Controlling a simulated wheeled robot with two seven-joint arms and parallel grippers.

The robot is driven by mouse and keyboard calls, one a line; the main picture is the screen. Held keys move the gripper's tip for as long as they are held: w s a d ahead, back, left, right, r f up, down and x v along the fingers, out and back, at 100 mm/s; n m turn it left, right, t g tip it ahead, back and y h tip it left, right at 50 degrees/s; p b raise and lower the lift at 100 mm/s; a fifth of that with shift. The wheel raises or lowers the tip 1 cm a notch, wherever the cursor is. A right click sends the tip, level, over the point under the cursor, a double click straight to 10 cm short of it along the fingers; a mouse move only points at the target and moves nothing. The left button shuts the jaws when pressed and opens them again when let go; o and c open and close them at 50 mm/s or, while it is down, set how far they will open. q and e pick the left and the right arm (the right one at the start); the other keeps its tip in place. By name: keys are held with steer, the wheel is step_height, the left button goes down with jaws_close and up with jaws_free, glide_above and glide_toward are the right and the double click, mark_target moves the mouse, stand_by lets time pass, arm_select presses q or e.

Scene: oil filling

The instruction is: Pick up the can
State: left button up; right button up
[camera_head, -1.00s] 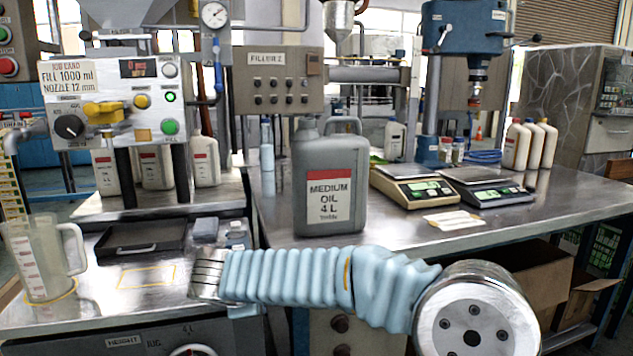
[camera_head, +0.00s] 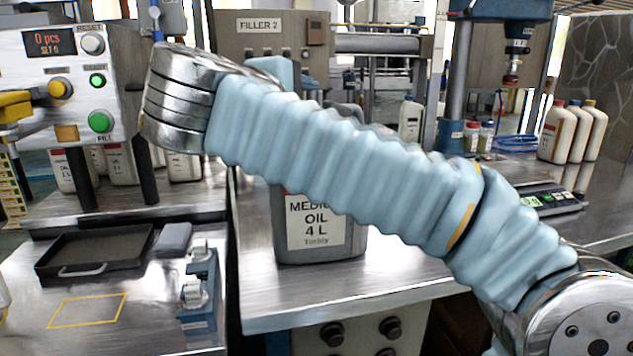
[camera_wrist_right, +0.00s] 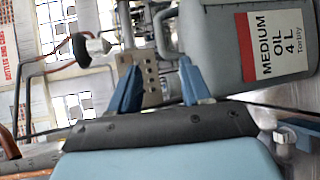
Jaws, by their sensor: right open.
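The can is a grey jug (camera_head: 350,245) with a red and white label reading "MEDIUM OIL 4 L". It stands upright on the metal bench. My right arm crosses in front of it in the head view and hides most of its upper part. In the right wrist view the can (camera_wrist_right: 222,50) appears turned sideways at the upper right, its handle beyond the fingertips. My right gripper (camera_wrist_right: 159,68) is open, with its two blue fingers apart and nothing visible between them. In the head view its fingers cannot be made out. My left gripper is not in view.
A filling machine with buttons (camera_head: 70,80) stands at the left. A dark tray (camera_head: 95,250) and a yellow outline (camera_head: 88,311) are on the lower bench. White bottles (camera_head: 572,130) and a scale (camera_head: 550,198) are at the right. Bare bench (camera_head: 330,290) lies before the can.

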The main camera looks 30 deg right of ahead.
steer(key=x, duration=0.7)
steer(key=shift+w+d, duration=0.15)
steer(key=shift+d, duration=0.15)
steer(key=p+x, duration=0.1)
steer(key=x, duration=0.5)
steer(key=shift+a+f, duration=0.1)
steer(key=shift+c, duration=0.3)
jaws_close()
